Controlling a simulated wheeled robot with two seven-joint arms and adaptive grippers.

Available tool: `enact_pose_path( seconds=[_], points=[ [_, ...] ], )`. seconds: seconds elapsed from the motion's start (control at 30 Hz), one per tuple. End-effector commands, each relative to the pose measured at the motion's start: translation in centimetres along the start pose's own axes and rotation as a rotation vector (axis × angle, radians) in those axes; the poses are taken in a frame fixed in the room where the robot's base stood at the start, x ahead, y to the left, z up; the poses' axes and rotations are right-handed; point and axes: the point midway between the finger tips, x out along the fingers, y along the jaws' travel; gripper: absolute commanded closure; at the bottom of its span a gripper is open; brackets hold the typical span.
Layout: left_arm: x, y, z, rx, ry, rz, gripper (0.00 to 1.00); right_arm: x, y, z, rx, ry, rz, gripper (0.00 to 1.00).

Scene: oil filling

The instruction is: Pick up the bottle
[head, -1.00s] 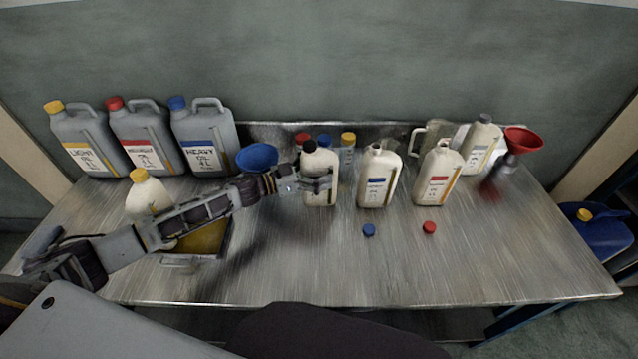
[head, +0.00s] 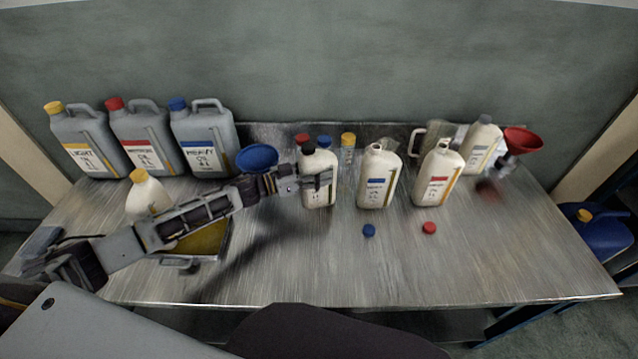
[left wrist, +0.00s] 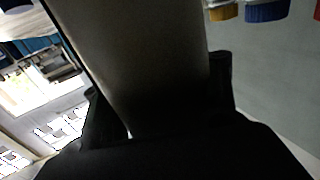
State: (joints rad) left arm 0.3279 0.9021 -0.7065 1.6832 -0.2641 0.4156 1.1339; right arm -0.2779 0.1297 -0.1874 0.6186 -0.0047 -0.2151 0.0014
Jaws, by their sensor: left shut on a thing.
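The cream bottle with a black cap (head: 318,196) stands upright on the table near the middle of the head view. My left gripper (head: 318,182) is shut on its upper body, reaching in from the left. In the left wrist view the bottle is a large dim surface (left wrist: 145,60) between the dark fingers. I cannot tell whether its base is clear of the table. Two more cream bottles stand to its right, one with a blue label (head: 377,182) and one with a red label (head: 436,180).
Grey jugs (head: 205,145) stand at the back left, with a blue funnel (head: 257,156) beside them. A red funnel (head: 522,141) is at the right. A blue cap (head: 369,230) and a red cap (head: 429,228) lie in front. The table's front right is clear.

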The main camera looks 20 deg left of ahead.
Motion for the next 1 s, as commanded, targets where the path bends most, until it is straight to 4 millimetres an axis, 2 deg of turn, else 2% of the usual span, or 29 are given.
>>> enact_pose_path(
  seconds=[0.2,0.57,0.77,1.0],
  points=[
    [0.1,0.0,-0.3,0.000,0.004,0.001,1.00,0.0,0.1,-0.5,0.000,0.006,0.001,0.49],
    [0.0,-0.1,-0.9,0.001,0.003,0.000,1.00,-0.1,-0.1,0.2,0.000,-0.002,-0.001,0.49],
    [0.1,-0.1,-2.7,0.005,0.005,0.002,1.00,-0.3,-0.2,0.7,-0.001,-0.007,-0.002,0.49],
    [0.0,-0.1,-5.8,0.004,0.004,0.001,1.00,-0.6,-0.4,0.8,0.000,-0.009,-0.005,0.49]
  ],
)
